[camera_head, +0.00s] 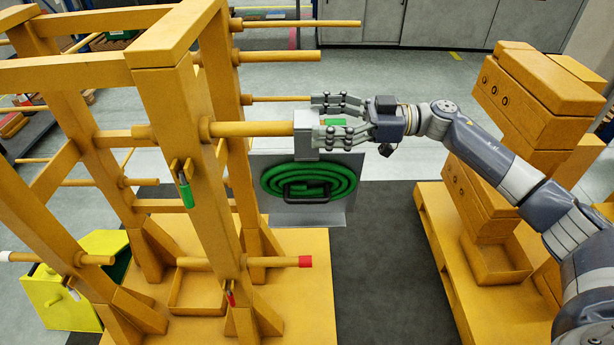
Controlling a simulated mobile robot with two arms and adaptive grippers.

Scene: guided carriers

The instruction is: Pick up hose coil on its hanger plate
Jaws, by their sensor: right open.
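The green hose coil (276,176) lies flat against its grey hanger plate (335,208), which has a dark handle at its lower front. The plate hangs below a light grey block (306,130) at the end of a yellow peg (255,129) on the rack. My right gripper (320,119) comes in from the right at the height of this block. Its fingers are apart, one behind and one in front, with a small green part (333,121) showing between them. Whether the fingers touch the block or the green part I cannot tell. My left gripper is out of view.
The yellow rack (170,90) carries several other bare pegs. One low peg has a red tip (305,261). A yellow stand (490,215) with stacked blocks rises at the right, near my arm. Dark floor (385,260) lies open between rack and stand.

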